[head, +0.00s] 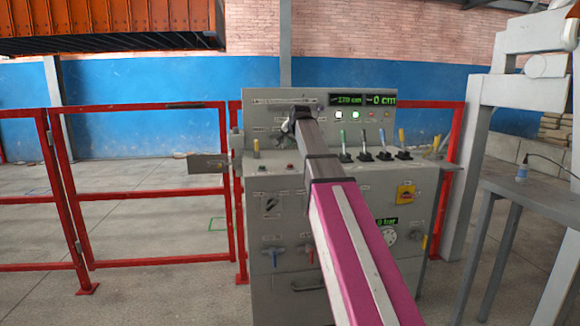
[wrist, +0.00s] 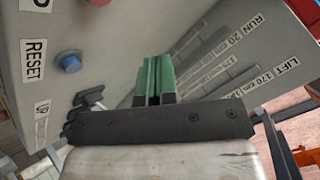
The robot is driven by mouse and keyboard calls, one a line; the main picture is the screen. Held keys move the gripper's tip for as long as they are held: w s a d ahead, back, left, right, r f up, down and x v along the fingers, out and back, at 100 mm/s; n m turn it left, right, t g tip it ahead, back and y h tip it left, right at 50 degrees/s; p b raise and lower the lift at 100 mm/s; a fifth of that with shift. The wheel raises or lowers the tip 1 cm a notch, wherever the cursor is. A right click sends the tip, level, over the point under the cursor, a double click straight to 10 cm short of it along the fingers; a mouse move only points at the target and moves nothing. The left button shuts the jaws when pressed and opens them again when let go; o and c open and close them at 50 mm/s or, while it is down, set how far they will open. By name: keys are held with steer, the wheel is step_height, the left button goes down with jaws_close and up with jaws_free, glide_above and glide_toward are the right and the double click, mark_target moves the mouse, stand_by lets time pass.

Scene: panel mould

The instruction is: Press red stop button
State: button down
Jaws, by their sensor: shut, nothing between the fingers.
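A red round button (wrist: 97,2) shows at the top edge of the wrist view, mostly cut off; the label beside it is cut off too, so I cannot read it as stop. My gripper (wrist: 154,78) has green fingers pressed together, empty, in front of the grey panel face. The red button is up and to the left of the fingertips, apart from them. In the head view my gripper (head: 298,116) is at the upper panel of the grey control console (head: 262,215), largely hidden by my arm. The stop button cannot be made out there.
A blue button (wrist: 70,64) sits by the RESET label (wrist: 35,60), left of the fingers. Several levers (head: 365,145) stand on the console's ledge right of my arm. Red fence rails (head: 150,195) flank the console. A grey table (head: 530,190) stands at right.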

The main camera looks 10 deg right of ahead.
mark_target(291, 165)
steer(key=shift+f, duration=3.15)
steer(key=shift+f, duration=0.9)
steer(key=shift+r, duration=0.15)
stand_by(0.5)
steer(key=shift+r, duration=0.75)
steer(key=shift+r, duration=0.15)
steer(key=shift+r, duration=2.4)
